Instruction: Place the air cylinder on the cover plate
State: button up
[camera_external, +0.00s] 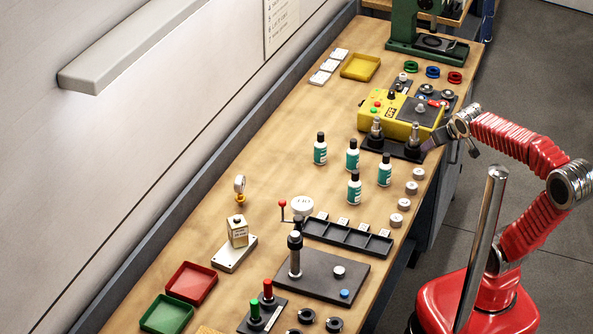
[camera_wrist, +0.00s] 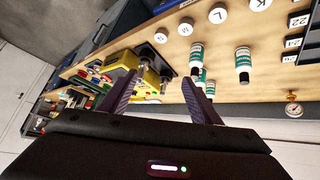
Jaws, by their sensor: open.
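Two metal-topped upright cylinders stand on a dark base (camera_external: 385,147) in front of the yellow box; the nearer one (camera_external: 415,138) may be the air cylinder, but I cannot tell for certain. They also show beyond my fingers in the wrist view (camera_wrist: 147,58). My gripper (camera_external: 431,144) is open beside the right end of this base. Its two fingers (camera_wrist: 160,88) have nothing visibly held between them. I cannot tell which piece is the cover plate: a pale plate (camera_external: 225,264) carries a cream box, and a dark plate (camera_external: 320,282) carries an upright post.
Several teal-labelled bottles (camera_external: 352,157) stand mid-bench. Pale round knobs (camera_external: 411,188) line the right edge. A yellow control box (camera_external: 383,119) stands behind the base. Red (camera_external: 191,282) and green (camera_external: 166,314) trays lie at the front left. Bench wood left of the bottles is clear.

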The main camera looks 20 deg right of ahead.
jog(key=s+d+f+m+g, duration=0.1)
jog(key=s+f, duration=0.3)
jog(key=s, duration=0.7)
jog(key=shift+d+f+g+y, duration=0.2)
jog(key=shift+f+g+y, duration=0.2)
jog(key=shift+g, duration=0.4)
